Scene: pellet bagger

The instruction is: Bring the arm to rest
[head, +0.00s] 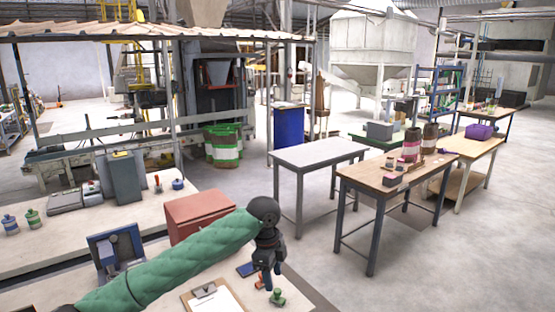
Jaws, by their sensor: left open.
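My left arm, in a green quilted sleeve, comes in from the lower left of the head view. Its left gripper (272,279) points down over the near workbench, by the bench's right end. The gripper is open, and I see nothing between its fingers. A small green object (278,298) and a small orange-red object (259,282) are close to the fingertips; whether the fingers touch them I cannot tell. My right gripper is not in view.
A grey table (318,152) and a wooden table (390,180) stand beyond, to the right. Open floor lies at the lower right.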

